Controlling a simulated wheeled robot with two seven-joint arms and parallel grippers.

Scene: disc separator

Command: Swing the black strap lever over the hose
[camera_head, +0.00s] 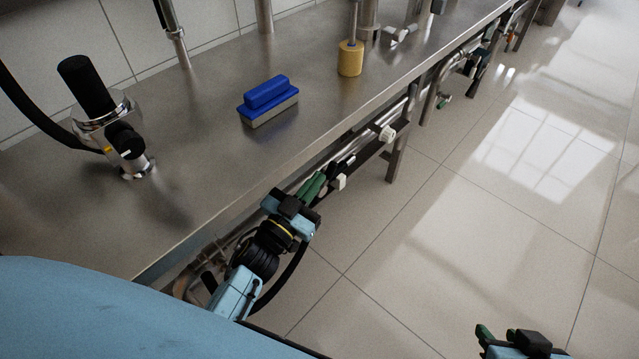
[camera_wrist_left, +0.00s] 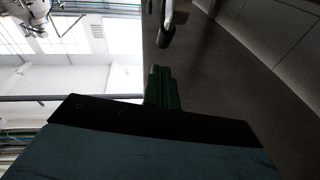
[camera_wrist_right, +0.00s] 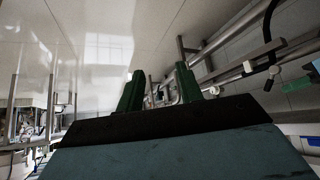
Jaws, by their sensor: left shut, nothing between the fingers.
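A black hose (camera_head: 32,112) comes in from the left over the steel bench and runs to a chrome fitting with a thick black handle (camera_head: 86,84). I cannot make out which part is the black strap lever. My left gripper (camera_head: 318,182) is at the bench's front edge, well to the right of the fitting; its green fingers are together and empty in the left wrist view (camera_wrist_left: 161,88). My right gripper (camera_head: 484,338) is at the bottom right over the floor, mostly cut off; its fingers stand apart and empty in the right wrist view (camera_wrist_right: 160,90).
The steel bench (camera_head: 200,190) carries a blue-backed brush (camera_head: 268,98) and a yellow cylinder (camera_head: 350,58) on a rod. Pipes and valves (camera_head: 388,134) run below its front edge, close to my left gripper. The tiled floor (camera_head: 450,200) at right is clear.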

